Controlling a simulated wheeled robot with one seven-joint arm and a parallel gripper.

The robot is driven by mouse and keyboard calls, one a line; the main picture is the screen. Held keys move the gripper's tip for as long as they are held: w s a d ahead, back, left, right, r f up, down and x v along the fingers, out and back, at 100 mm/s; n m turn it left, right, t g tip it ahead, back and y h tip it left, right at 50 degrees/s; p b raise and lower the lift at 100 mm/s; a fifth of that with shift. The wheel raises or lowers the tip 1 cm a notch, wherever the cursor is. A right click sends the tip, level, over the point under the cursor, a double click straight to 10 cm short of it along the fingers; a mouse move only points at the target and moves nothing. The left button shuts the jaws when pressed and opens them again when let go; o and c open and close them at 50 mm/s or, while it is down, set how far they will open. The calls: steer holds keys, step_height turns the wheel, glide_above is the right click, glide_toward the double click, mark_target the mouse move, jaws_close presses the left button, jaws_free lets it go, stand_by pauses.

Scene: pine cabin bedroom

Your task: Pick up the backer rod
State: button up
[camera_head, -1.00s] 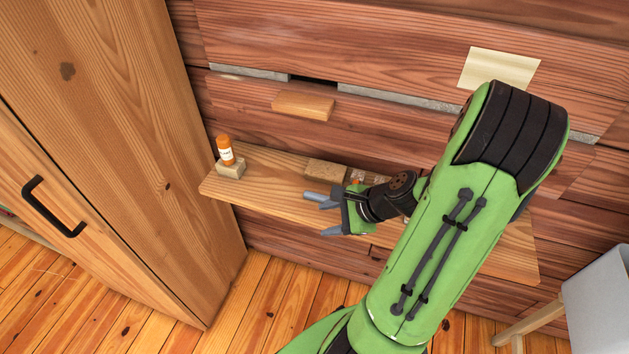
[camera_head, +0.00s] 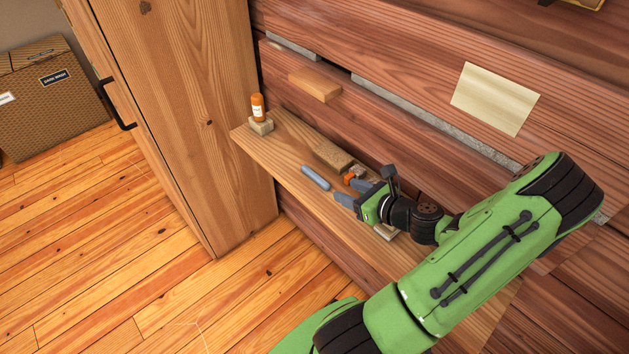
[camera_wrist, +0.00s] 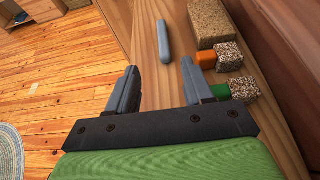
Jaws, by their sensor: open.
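The backer rod, a short grey-blue rod (camera_head: 315,177), lies on the wooden shelf (camera_head: 283,160) near its front edge. In the wrist view the rod (camera_wrist: 163,40) lies lengthwise, just beyond the fingertips and roughly in line with the space between them. My gripper (camera_head: 350,191) is open and empty, low over the shelf and to the right of the rod. Both grey fingers show in the wrist view (camera_wrist: 158,67), apart from each other, with no contact on the rod visible.
A brown block (camera_head: 332,157) lies behind the rod. Orange (camera_wrist: 206,60) and green (camera_wrist: 221,92) pieces with speckled blocks sit close to the right finger. An orange bottle (camera_head: 258,107) stands on a small block at the shelf's left end. A cabinet (camera_head: 185,110) stands left.

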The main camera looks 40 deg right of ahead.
mark_target(319, 177)
steer(key=b+x, duration=0.1)
steer(key=x, duration=0.3)
steer(key=b+x, duration=0.1)
steer(key=x, duration=0.3)
steer(key=b+x, duration=0.1)
steer(key=x, duration=0.2)
steer(key=shift+w+d+f, duration=0.3)
steer(key=shift+f, duration=0.05)
steer(key=shift+r, duration=0.1)
jaws_close()
